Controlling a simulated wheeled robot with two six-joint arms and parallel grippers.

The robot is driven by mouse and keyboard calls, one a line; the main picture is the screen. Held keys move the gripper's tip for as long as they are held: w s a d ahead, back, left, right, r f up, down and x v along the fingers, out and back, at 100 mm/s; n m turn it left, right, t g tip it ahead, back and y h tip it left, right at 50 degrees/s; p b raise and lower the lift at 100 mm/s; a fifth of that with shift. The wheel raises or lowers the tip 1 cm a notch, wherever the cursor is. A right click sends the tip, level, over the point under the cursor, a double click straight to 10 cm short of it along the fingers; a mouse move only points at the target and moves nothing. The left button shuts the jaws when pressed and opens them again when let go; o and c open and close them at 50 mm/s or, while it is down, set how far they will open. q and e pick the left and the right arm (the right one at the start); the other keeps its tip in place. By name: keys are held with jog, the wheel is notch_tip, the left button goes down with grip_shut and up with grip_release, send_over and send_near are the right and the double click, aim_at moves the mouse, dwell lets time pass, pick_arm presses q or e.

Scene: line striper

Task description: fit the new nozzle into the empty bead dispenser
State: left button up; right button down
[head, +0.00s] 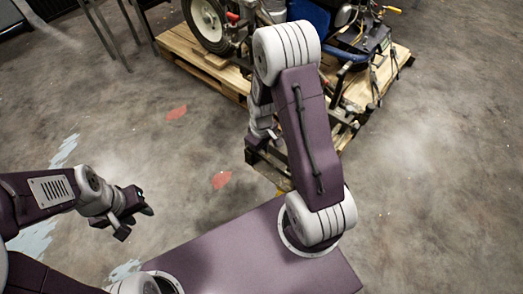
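The line striper (350,30) stands on a wooden pallet at the top of the head view. I cannot make out the bead dispenser or the new nozzle on it; they are too small or hidden behind my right arm. My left gripper (136,222) is over the bare floor at the left, away from the machine, with its fingers apart and nothing seen between them. My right gripper (262,138) hangs beside the pallet's near edge, partly hidden by my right arm's links. I cannot tell whether it is open or what it holds.
The wooden pallet (205,72) carries the striper, with its pale wheel (208,20) at the left and cables and levers at the right. Metal legs (105,30) stand at the top left. The concrete floor between is clear, with red and pale paint marks.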

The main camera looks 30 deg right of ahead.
jog(key=shift+r+p, duration=0.3)
jog(key=shift+p, duration=0.25)
jog(key=shift+p, duration=0.3)
dwell(0.7)
jog(key=shift+f, duration=0.3)
dwell(0.9)
jog(key=shift+r, duration=0.1)
jog(key=shift+r+p, duration=0.15)
jog(key=shift+p, duration=0.35)
dwell(0.9)
jog(key=shift+f, duration=0.3)
dwell(0.9)
